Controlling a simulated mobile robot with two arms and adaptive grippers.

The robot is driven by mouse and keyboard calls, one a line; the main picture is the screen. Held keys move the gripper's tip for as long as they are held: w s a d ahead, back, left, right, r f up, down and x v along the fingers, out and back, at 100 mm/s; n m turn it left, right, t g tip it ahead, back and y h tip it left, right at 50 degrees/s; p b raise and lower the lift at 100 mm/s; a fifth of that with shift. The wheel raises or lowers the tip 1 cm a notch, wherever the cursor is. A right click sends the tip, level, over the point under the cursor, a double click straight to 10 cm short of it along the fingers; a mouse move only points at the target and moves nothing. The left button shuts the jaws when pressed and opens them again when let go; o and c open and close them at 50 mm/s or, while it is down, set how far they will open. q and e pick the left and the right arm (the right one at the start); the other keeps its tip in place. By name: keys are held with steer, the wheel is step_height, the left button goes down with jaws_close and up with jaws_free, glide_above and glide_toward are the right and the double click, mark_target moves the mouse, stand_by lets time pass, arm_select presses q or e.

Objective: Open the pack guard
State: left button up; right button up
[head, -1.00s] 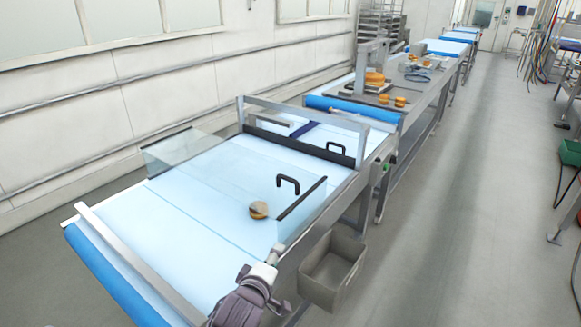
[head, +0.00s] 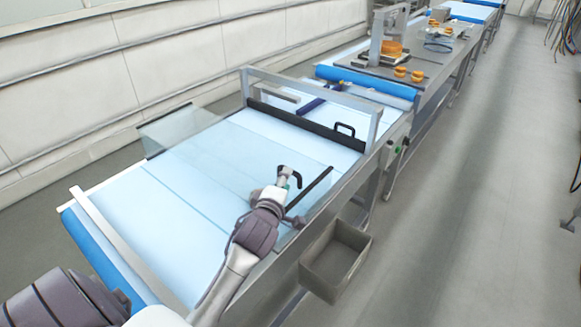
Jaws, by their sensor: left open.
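The clear guard (head: 235,150) lies over the near light-blue conveyor, with clear side panels. A black handle (head: 293,174) sits near its right edge, and a second black handle (head: 345,127) stands further back near a dark crossbar. My left gripper (head: 287,178) is at the nearer handle, with its fingers open and the handle's dark bend showing just beyond them. I cannot tell whether the fingers touch it or stand around it. My left forearm and wrist hide part of the guard and belt. My right gripper is not in view.
A metal frame (head: 310,95) crosses the conveyor behind the guard. The floor aisle (head: 470,200) to the right is clear.

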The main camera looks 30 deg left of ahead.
arm_select(q)
steer(key=x, duration=0.4)
steer(key=shift+w+p, duration=0.2)
steer(key=shift+p, duration=0.2)
steer(key=shift+w+a+f, duration=0.1)
steer(key=shift+w+a, duration=0.1)
steer(key=shift+w, duration=0.3)
jaws_close()
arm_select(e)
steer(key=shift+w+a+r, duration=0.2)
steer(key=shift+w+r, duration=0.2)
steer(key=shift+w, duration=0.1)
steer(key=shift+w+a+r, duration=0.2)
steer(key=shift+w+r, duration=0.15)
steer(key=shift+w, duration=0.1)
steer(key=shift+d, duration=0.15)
